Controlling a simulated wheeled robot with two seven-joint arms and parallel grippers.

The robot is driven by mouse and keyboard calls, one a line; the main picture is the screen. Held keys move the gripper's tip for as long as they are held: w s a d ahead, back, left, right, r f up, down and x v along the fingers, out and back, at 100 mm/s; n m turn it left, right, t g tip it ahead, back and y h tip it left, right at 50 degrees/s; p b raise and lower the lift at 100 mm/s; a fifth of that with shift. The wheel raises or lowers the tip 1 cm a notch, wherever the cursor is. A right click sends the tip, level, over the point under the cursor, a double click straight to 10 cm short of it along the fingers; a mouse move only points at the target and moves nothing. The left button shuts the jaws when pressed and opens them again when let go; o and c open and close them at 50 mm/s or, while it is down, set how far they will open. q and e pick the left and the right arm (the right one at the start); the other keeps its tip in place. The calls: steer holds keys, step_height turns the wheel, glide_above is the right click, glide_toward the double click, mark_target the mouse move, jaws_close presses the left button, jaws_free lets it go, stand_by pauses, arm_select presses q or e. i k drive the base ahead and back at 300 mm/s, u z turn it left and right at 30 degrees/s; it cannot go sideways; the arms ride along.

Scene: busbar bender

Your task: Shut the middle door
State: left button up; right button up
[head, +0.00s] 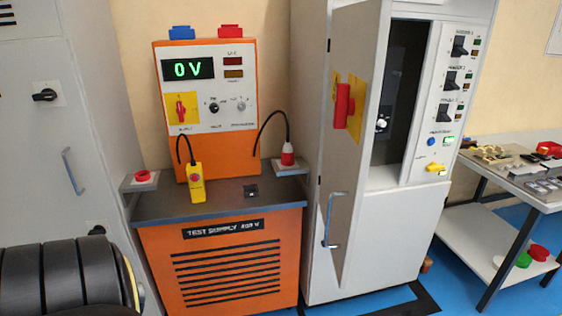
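The pale grey door (350,50) stands open on the tall white cabinet (400,235). It is swung outward, and the dark cabinet interior (402,75) shows to the right of its free edge. Small dark marks along the cabinet's left edge look like hinges. The door's face carries a red rotary switch (343,106) on a yellow plate and, lower down, a long blue-grey bar handle (331,218). Neither of my grippers is in view, and nothing is seen touching the door.
An orange test supply (220,265) reading 0 V stands left of the cabinet. A grey cabinet (30,140) with its own handle is at far left. Black ribbed rounded segments (60,275) fill the bottom left. A parts table (515,190) is at right. Blue floor shows in front.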

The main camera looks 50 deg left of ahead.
mark_target(357, 42)
steer(key=k, duration=0.4)
steer(key=u, duration=1.1)
steer(key=i, duration=1.65)
steer(key=z, duration=1.2)
steer(key=k, duration=0.95)
steer(key=u, duration=0.95)
